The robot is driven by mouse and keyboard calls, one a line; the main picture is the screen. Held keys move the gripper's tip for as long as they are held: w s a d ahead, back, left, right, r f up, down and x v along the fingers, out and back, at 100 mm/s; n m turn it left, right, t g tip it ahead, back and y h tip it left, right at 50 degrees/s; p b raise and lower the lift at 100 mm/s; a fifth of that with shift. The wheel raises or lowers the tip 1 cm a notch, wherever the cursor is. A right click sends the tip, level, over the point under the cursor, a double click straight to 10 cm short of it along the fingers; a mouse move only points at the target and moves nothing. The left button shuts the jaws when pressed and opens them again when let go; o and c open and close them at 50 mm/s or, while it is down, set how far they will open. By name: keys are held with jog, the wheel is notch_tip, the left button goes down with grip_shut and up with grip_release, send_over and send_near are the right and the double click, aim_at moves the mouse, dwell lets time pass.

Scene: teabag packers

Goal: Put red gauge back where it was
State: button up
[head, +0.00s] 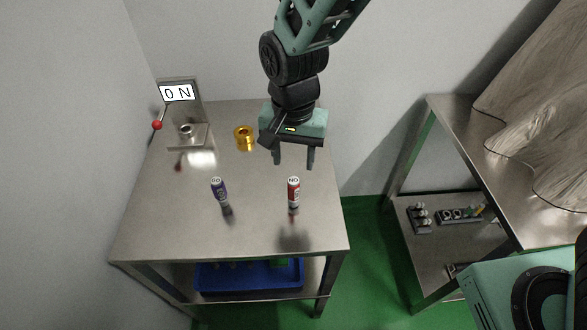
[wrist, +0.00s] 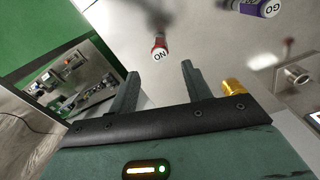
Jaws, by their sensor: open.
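The red gauge (head: 293,192) is a small red cylinder with a white top marked "NO". It stands upright on the right part of the metal table (head: 165,225). In the wrist view the red gauge (wrist: 159,48) lies beyond and between the fingertips, apart from them. My gripper (head: 294,165) is open and empty, above the table and behind the red gauge as the head view shows it. Its two fingers also show in the wrist view (wrist: 160,80).
A purple-blue gauge marked "GO" (head: 219,189) stands left of the red one. A blue tray (head: 205,285) sits below. A second table (head: 455,130) stands right.

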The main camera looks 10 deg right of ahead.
jog(key=shift+r, duration=0.45)
jog(key=s+d+r+n, duration=0.4)
jog(key=s+d+n, duration=0.1)
jog(key=s, duration=0.4)
jog(key=s+d+r+n, duration=0.5)
jog(key=s+n, duration=0.1)
jog(key=s, duration=0.2)
jog(key=shift+s+y, duration=0.3)
jog(key=shift+s, duration=0.1)
